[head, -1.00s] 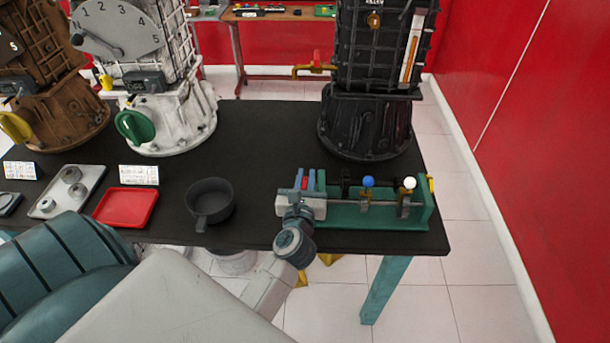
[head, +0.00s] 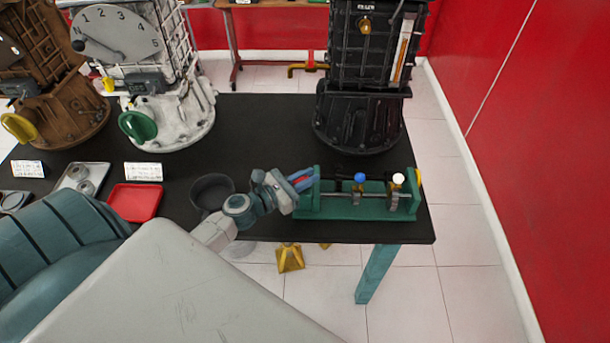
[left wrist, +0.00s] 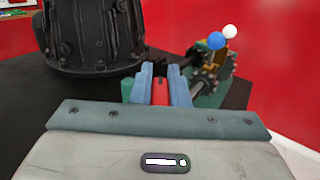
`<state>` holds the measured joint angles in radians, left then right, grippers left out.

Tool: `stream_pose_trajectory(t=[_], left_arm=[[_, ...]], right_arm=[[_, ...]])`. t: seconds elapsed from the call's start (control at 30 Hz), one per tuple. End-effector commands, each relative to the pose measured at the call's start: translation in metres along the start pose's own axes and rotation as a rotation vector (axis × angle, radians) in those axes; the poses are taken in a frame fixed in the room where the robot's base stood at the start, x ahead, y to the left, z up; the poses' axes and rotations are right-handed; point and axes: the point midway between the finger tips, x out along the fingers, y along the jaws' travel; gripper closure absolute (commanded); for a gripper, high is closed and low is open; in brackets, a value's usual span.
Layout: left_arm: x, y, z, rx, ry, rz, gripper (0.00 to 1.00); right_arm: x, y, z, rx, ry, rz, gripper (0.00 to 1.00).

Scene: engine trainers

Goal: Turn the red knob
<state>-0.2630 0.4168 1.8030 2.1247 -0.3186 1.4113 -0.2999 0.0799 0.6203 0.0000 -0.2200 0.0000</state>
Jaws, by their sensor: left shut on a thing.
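The red knob (left wrist: 160,92) shows in the left wrist view between the two blue fingers of my left gripper (left wrist: 159,88). The fingers are shut on it from both sides. In the head view my left gripper (head: 301,180) reaches from the left to the left end of the green fixture (head: 355,208). The fixture carries a rod with a blue ball-topped lever (head: 360,178) and a white ball-topped lever (head: 398,179). My right gripper is not in view.
The fixture stands near the front right of the black table (head: 250,120). A black engine housing (head: 358,110) stands behind it. A dark pot (head: 205,188) sits close behind my wrist, with a red tray (head: 135,203) further left. White and brown housings stand at the back left.

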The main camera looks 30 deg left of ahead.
Motion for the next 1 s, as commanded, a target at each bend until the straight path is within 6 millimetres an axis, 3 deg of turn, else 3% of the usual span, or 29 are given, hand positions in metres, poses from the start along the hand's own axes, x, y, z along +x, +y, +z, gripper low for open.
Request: stream_pose_trajectory(t=[0.5,1.0], left_arm=[[0.000,-0.007,-0.003,0.004,-0.003,-0.487,1.00],[-0.004,-0.013,-0.001,0.001,-0.003,-0.800,1.00]], right_arm=[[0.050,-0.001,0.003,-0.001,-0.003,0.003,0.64],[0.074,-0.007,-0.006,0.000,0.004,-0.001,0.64]])
